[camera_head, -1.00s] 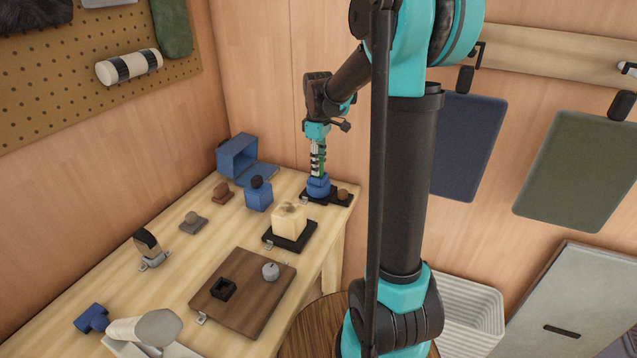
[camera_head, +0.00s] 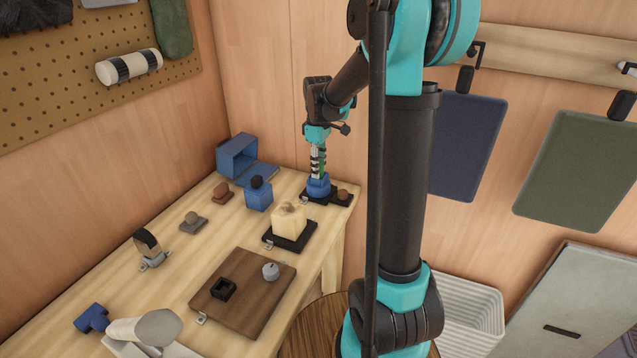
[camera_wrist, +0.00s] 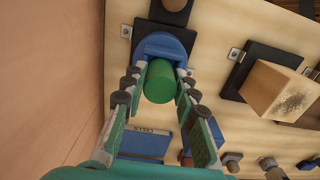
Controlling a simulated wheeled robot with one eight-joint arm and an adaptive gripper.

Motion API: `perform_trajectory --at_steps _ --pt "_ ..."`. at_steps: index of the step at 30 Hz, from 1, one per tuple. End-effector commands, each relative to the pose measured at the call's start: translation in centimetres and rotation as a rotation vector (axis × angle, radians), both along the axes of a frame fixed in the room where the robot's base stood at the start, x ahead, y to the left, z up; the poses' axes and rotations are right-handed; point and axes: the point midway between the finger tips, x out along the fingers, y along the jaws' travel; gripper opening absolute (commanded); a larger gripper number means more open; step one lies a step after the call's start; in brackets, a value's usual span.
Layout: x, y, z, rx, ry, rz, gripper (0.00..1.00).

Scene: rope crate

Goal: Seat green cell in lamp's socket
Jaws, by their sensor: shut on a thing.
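The green cell (camera_wrist: 159,84) stands between the fingers of my gripper (camera_wrist: 160,76), which is shut on it. In the head view, my gripper (camera_head: 318,172) points down over the lamp's round blue socket (camera_head: 318,187) at the table's far corner, with a sliver of green between the fingers. In the wrist view, the blue socket (camera_wrist: 163,43) shows just beyond the cell, and the cell's far end overlaps it. That end is hidden, so I cannot tell how deep it sits. The socket stands on a black base plate (camera_head: 338,200).
A brown knob (camera_head: 343,194) sits beside the socket on the plate. A pale wooden block (camera_head: 289,219) on a black base, a blue block with a dark knob (camera_head: 259,195) and an open blue box (camera_head: 238,155) stand nearby. The wooden wall is close behind.

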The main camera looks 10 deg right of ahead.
Motion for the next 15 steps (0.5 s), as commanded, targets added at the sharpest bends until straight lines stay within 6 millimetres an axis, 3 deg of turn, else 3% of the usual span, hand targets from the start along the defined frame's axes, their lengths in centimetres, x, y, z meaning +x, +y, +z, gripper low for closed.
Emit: perform_trajectory --at_steps 8,9,15 --pt "0.01 0.0 -0.13 0.0 0.0 0.0 0.0" --pt "0.01 -0.01 -0.13 0.0 0.0 0.0 0.32" --pt "0.0 0.0 -0.13 0.0 0.0 0.0 0.52"
